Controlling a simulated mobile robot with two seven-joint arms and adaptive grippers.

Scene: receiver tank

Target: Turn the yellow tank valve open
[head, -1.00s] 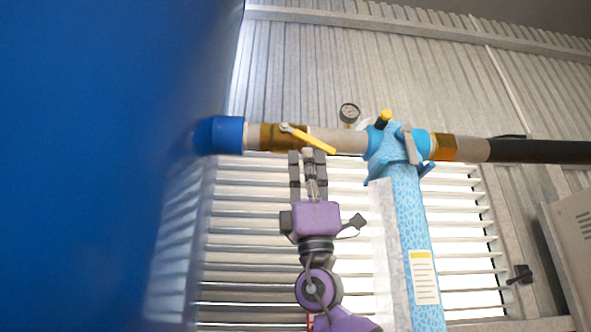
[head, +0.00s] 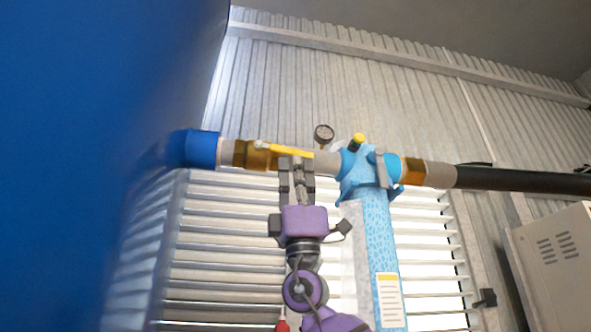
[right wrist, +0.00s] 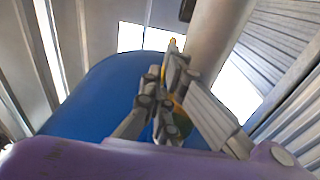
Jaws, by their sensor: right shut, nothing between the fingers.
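The yellow valve handle (head: 284,150) sits on a brass valve body (head: 252,155) in the pipe beside the blue tank (head: 90,150). The handle lies nearly along the pipe, tilted slightly down to the right. My right gripper (head: 297,160) reaches up from below, its fingers shut, with the tips at the handle's underside near its free end. Nothing is between the fingers. In the right wrist view the gripper (right wrist: 172,60) is close to the pipe, and its fingers hide most of the handle. My left gripper is not in view.
A light blue post (head: 382,250) with a fitting stands right of the valve. A pressure gauge (head: 324,133) rises above the pipe. A black hose (head: 520,180) runs right. A grey cabinet (head: 555,260) stands at far right. Louvres (head: 225,260) lie behind.

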